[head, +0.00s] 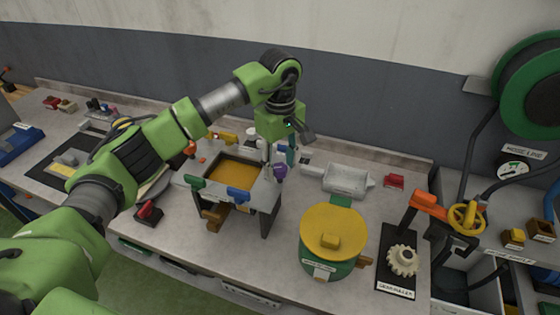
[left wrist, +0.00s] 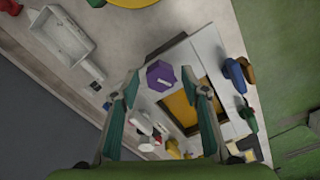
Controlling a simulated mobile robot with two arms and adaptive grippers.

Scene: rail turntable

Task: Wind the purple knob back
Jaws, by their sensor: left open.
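The purple knob (head: 280,171) is on the right side of a grey frame (head: 262,196) with a yellow-orange panel (head: 233,171). In the left wrist view the purple knob (left wrist: 160,75) is a faceted shape with a pale mark, lying between and just beyond my fingertips. My left gripper (head: 279,156) points down above the knob, with its fingers apart and empty. In the left wrist view the gripper (left wrist: 163,88) has a teal finger on each side of the knob; I cannot tell whether either touches it. My right gripper is not in view.
A white gear (head: 402,260) on a dark plate is further right.

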